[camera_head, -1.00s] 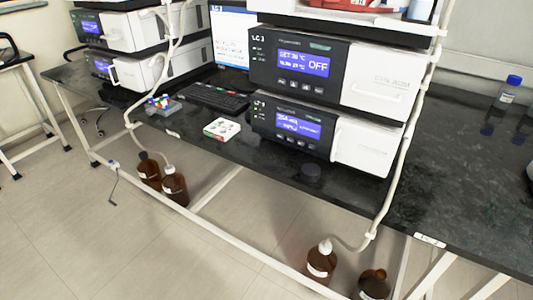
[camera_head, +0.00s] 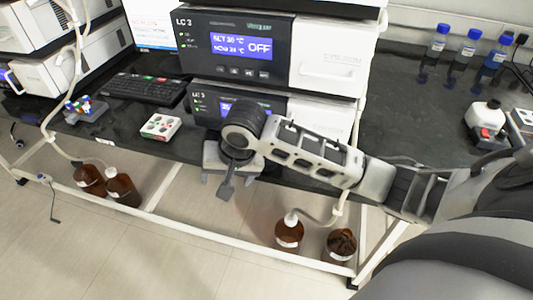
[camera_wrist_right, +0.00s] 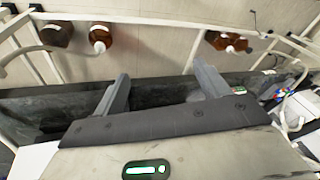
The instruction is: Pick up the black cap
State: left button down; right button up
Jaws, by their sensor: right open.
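My right gripper (camera_head: 228,182) reaches in from the right in the head view, over the front edge of the bench below the LC 3 units. In the right wrist view the gripper (camera_wrist_right: 160,74) has its two fingers wide apart with nothing seen between them. The black cap cannot be made out in either current view. In the earlier head view a small dark round cap lay on the bench in front of the lower LC 3 unit, where my arm and gripper now block the view. My left gripper is not in view.
The stacked LC 3 units (camera_head: 325,55) stand behind my gripper. A white box (camera_head: 160,127) and a keyboard (camera_head: 146,89) lie to its left. Brown bottles (camera_head: 289,232) stand below the bench edge.

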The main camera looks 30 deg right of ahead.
jog(key=w+d+r+m+g+h, duration=0.2)
jog(key=d+r+m+h, duration=0.25)
jog(key=d+r, duration=0.5)
send_over(267, 159)
jog(key=a, duration=0.1)
jog(key=shift+m+y, duration=0.25)
jog(key=shift+m, duration=0.1)
notch_tip(267, 159, down, 9)
jog(key=shift+s+a+f, duration=0.15)
jog(key=shift+s+x, duration=0.2)
jog(key=shift+x, duration=2.45)
jog(key=c, duration=1)
